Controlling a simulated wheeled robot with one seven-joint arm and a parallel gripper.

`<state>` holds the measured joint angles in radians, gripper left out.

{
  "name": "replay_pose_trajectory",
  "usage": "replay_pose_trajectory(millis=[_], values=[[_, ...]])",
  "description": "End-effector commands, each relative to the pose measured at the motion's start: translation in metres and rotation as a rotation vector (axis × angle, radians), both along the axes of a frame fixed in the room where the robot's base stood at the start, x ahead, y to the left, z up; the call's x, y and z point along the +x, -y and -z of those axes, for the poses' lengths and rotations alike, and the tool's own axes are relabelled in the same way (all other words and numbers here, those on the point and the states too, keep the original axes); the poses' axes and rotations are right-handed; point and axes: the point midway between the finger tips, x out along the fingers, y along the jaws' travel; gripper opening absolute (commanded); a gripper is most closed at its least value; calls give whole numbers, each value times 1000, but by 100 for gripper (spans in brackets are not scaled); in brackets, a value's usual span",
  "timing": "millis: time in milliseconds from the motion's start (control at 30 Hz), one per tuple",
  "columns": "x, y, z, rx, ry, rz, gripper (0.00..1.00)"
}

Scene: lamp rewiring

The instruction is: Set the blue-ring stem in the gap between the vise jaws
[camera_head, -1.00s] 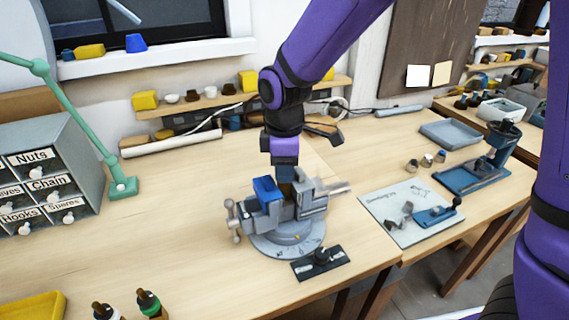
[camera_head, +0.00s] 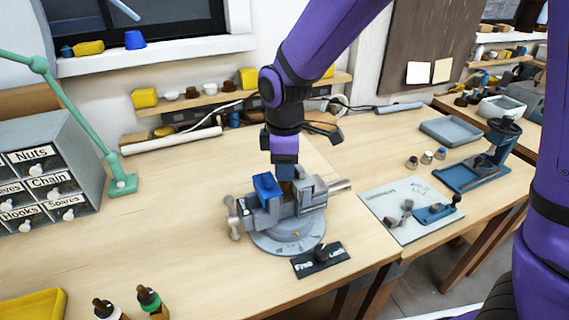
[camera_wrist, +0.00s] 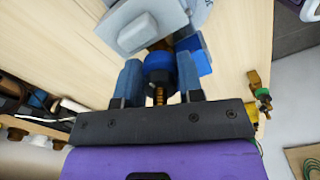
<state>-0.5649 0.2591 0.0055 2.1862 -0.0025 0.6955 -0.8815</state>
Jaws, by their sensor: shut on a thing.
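The vise (camera_head: 275,216) stands on a round grey base on the bench, with a blue block on its left jaw. My gripper (camera_head: 285,168) points down just above the gap between the vise jaws. In the wrist view my gripper (camera_wrist: 158,88) is shut on the blue-ring stem (camera_wrist: 158,62), whose blue ring and brass shaft show between the two fingers. The vise's grey metal (camera_wrist: 142,30) is close beyond the stem there. In the head view the stem's lower end is hidden among the jaws, so I cannot tell how deep it sits or whether it touches them.
A black Free/Lock plate with a knob (camera_head: 319,259) lies in front of the vise. A light mat with parts (camera_head: 393,228), several small stems (camera_head: 427,158) and a blue fixture (camera_head: 470,176) are to the right.

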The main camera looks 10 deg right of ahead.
Motion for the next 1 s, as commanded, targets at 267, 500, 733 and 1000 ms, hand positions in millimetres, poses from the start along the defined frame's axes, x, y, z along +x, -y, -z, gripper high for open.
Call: replay_pose_trajectory(millis=[267, 500, 733, 1000], values=[[0, 0, 3, 0, 0, 1, 37], [0, 0, 3, 0, 0, 1, 65], [0, 0, 0, 0, 0, 0, 65], [1, 0, -38, 3, 3, 0, 65]])
